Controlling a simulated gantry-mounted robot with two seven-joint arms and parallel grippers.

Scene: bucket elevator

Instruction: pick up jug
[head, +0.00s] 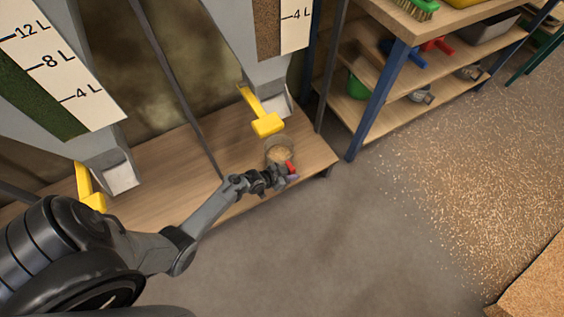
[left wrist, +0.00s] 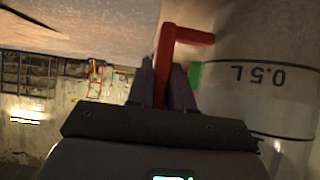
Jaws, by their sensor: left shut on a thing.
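The jug (head: 280,146) is clear, with a red handle and tan grain inside. It stands at the right end of the wooden bench, below the right dispenser's spout; I cannot tell whether it touches the bench. In the left wrist view the jug (left wrist: 262,100) fills the right side, with its "0.5 L" mark upside down. My left gripper (head: 286,176) reaches it from the left and is shut on the red handle. The handle (left wrist: 182,36) shows between the fingers (left wrist: 161,84) in the left wrist view. My right gripper is not in view.
Two dispensers with litre scales stand over the bench (head: 160,165). The right one has a yellow lever (head: 265,122) just above the jug. A shelf rack (head: 375,60) with blue posts stands to the right. Tan grains cover the floor at right; the grey floor in front is clear.

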